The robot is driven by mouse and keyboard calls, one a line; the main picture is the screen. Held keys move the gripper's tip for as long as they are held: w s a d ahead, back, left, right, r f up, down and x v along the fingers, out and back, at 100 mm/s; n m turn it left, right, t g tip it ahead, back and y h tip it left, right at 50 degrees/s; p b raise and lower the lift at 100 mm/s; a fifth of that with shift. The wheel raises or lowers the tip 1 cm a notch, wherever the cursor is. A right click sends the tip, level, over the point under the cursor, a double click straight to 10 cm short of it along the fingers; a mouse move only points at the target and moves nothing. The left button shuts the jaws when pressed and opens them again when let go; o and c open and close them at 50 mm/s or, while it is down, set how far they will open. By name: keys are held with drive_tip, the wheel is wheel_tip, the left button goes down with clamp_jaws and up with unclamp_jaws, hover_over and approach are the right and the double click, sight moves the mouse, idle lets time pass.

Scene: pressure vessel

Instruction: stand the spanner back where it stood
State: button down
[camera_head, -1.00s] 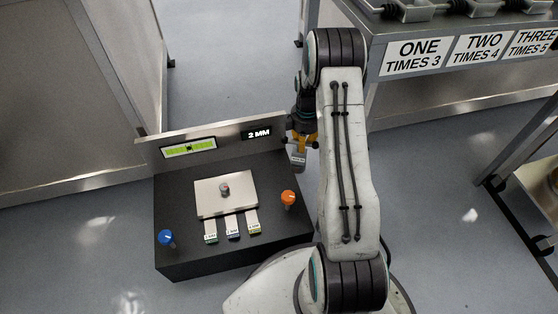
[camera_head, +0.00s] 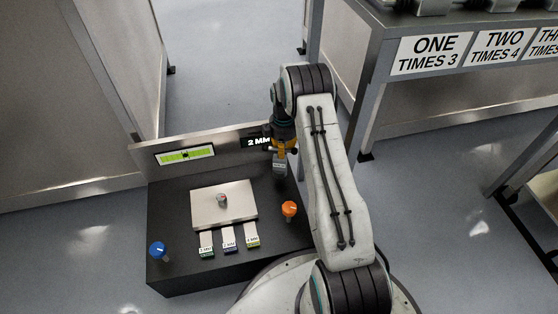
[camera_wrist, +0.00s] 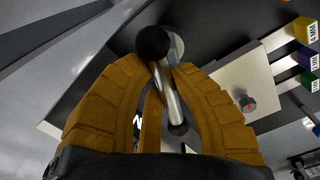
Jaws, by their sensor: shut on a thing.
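My gripper (camera_head: 283,149) has orange-yellow fingers. It is above the right rear part of the dark console, just in front of the "2 MM" display. In the wrist view my gripper (camera_wrist: 168,78) is shut on the spanner (camera_wrist: 168,92), which has a metal bar with black ball ends. A pale round part shows behind the nearer ball. In the head view a grey labelled lower part of the spanner (camera_head: 280,166) hangs below the fingers. I cannot tell whether its lower end touches the console. I cannot make out the place where it stood.
The dark console (camera_head: 180,268) carries a steel plate (camera_head: 237,196) with a small red-topped knob, an orange knob (camera_head: 289,209), a blue knob (camera_head: 158,250) and three labelled tabs (camera_head: 229,242). A raised rear panel (camera_head: 225,148) stands close behind the gripper. A labelled bench (camera_head: 431,53) is at right.

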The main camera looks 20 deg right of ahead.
drive_tip(key=shift+w+a+f, duration=0.4)
drive_tip(key=shift+w+a, duration=0.05)
drive_tip(key=shift+w, duration=0.2)
drive_tip(key=shift+f+b, duration=1.3)
drive_tip(key=shift+f, duration=0.75)
drive_tip(key=c, duration=1.6)
unclamp_jaws()
drive_tip(key=shift+f, duration=0.15)
drive_tip(key=shift+c, duration=0.2)
drive_tip(key=o, duration=0.4)
drive_tip(key=shift+o, duration=0.2)
